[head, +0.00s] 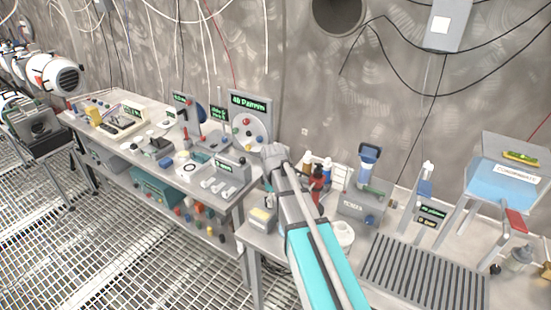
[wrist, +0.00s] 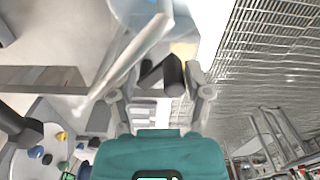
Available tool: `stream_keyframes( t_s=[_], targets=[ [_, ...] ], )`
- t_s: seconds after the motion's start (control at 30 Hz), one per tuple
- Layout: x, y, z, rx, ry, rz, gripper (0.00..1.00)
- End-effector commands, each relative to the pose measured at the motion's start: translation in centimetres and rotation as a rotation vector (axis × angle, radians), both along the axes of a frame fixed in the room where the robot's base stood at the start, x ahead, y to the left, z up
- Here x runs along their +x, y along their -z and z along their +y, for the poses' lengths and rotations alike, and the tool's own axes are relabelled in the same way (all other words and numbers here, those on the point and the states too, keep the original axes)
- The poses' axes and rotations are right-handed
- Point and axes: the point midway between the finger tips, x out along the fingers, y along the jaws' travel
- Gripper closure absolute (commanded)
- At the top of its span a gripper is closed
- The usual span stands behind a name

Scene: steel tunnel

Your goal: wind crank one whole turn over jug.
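My gripper (head: 273,153) is at the end of my teal arm, near the front of the grey equipment in the head view. In the wrist view, the fingers (wrist: 172,80) are drawn in on both sides of a short dark cylinder, which looks like the crank handle (wrist: 175,76). They appear to touch it. In the head view my gripper and arm hide the handle. A pale, partly see-through shape (wrist: 150,12) is at the top of the wrist view. It may be the jug, but I cannot tell. The crank's arm and shaft are not clear.
A round white plate with coloured knobs (head: 245,129) stands behind my gripper. A long bench (head: 130,155) with devices runs left. On the right are a grey box with a blue-topped device (head: 368,155), a slatted rack (head: 425,272) and a blue tray (head: 500,180). The grating floor (head: 110,235) is open.

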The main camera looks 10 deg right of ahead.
Motion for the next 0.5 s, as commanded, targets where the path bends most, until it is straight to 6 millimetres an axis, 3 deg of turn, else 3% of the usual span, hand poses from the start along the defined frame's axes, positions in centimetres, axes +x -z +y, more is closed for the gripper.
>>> stream_keyframes(
  t_s=[0.5],
  targets=[
    [0.9,0.0,-1.2,0.0,-0.326,-0.001,0.38]
  ],
)
